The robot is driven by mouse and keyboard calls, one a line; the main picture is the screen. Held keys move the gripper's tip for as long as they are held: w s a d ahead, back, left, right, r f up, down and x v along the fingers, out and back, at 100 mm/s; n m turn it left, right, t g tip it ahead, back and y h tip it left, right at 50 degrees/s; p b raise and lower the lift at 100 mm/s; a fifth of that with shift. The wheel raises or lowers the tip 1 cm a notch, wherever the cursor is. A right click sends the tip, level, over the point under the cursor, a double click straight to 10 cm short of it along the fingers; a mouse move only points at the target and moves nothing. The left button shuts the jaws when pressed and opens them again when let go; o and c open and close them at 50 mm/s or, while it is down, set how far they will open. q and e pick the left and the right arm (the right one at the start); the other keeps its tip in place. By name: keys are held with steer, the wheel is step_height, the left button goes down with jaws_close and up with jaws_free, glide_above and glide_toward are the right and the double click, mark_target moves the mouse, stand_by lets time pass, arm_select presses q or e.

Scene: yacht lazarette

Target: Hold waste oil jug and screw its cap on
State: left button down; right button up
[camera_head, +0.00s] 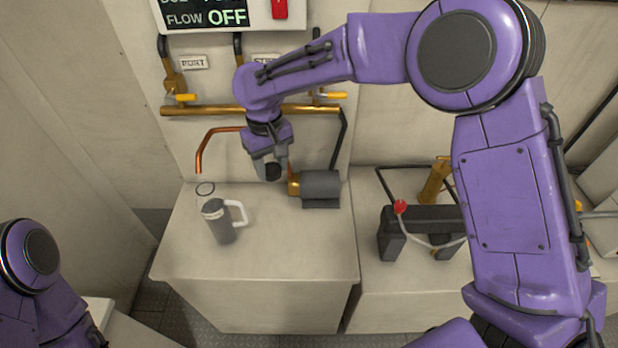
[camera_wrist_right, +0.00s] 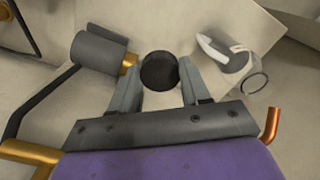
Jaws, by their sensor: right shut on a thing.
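A grey jug (camera_head: 222,226) with a white top and a white side handle stands on the left counter, with nothing gripping it. It also shows in the right wrist view (camera_wrist_right: 236,62). My right gripper (camera_head: 269,164) is shut on a round black cap (camera_wrist_right: 159,72). It holds the cap above the back of the counter, to the right of the jug and apart from it. The cap also shows in the head view (camera_head: 272,173). My left arm shows only at the lower left, and its gripper is out of frame.
A dark cylindrical unit with a brass end (camera_head: 320,185) sits just right of my right gripper. Brass pipe (camera_head: 230,110) and a copper tube (camera_head: 200,150) run along the wall. The counter's front (camera_head: 290,262) is clear.

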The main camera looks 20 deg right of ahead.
steer(key=w+a+r+n, duration=0.2)
steer(key=w+a+r, duration=0.15)
steer(key=a, duration=0.55)
step_height(320, 180, up, 2)
steer(key=n, duration=0.1)
glide_above(203, 184)
steer(key=shift+w+d, duration=0.1)
steer(key=shift+w, duration=0.05)
steer(key=shift+s+n, duration=0.2)
steer(key=shift+n, duration=0.1)
steer(key=f, duration=0.5)
steer(key=shift+w, duration=0.25)
arm_select(q)
steer(key=shift+w+a+f, duration=0.1)
steer(key=shift+w+f, duration=0.05)
steer(key=shift+w, duration=0.1)
arm_select(e)
steer(key=shift+s, duration=0.15)
